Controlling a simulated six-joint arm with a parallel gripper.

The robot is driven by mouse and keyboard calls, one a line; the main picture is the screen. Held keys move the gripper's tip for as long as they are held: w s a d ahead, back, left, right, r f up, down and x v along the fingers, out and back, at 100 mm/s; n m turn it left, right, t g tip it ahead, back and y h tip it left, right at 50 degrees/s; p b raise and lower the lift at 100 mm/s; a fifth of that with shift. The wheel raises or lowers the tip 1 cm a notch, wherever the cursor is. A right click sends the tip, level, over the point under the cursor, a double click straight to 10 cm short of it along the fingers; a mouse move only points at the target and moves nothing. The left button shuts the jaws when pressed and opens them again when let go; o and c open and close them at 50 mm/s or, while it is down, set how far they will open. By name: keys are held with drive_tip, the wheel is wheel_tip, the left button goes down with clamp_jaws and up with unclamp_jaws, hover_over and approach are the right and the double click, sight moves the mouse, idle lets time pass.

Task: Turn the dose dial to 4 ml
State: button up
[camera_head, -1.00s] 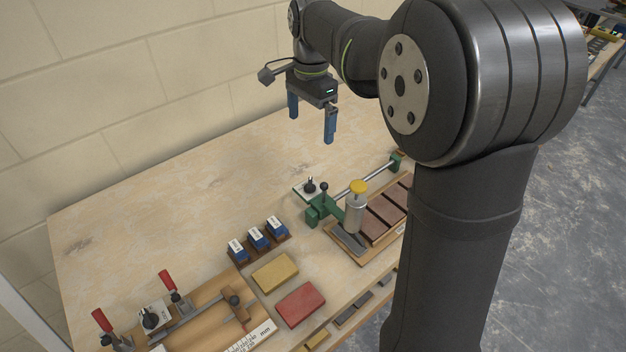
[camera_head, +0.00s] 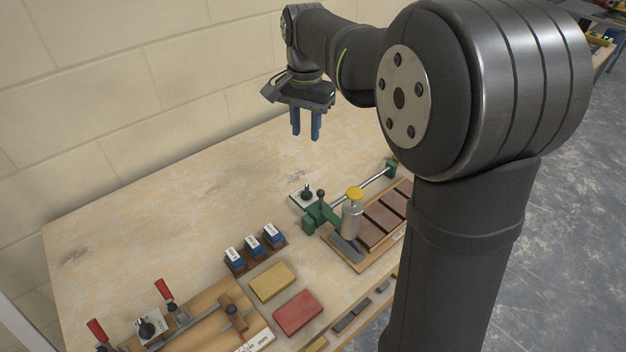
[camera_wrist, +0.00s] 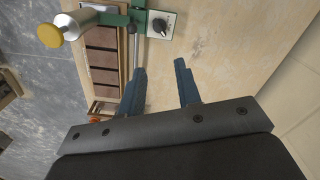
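A small black dial knob (camera_head: 306,192) sits on a white plate (camera_head: 296,201) beside the green fixture with the yellow-capped grey cylinder; I take it as the dose dial. In the wrist view the knob (camera_wrist: 159,25) and its white plate are at the top, beyond the fingertips. The scale marks are too small to read. My gripper (camera_head: 306,134) is in the air above the rear of the bench, apart from the dial. Its two blue fingers (camera_wrist: 160,70) are apart with nothing between them.
The yellow-capped cylinder (camera_head: 352,220) and a thin black-knobbed lever (camera_head: 321,200) stand close to the dial. Another black knob (camera_head: 148,326) sits by red-handled clamps at lower left. Blue blocks (camera_head: 254,246) and yellow and red blocks lie between. The rear bench is clear.

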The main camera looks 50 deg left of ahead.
sight(306, 189)
drive_tip(key=f+n, duration=0.1)
drive_tip(key=f, duration=0.4)
drive_tip(key=f+n, duration=0.1)
drive_tip(key=f, duration=0.5)
drive_tip(key=f+n, duration=0.2)
drive_tip(key=f, duration=0.4)
drive_tip(key=shift+s+d+f, duration=0.15)
drive_tip(key=shift+s+f, duration=0.05)
drive_tip(key=shift+f, duration=0.05)
clamp_jaws()
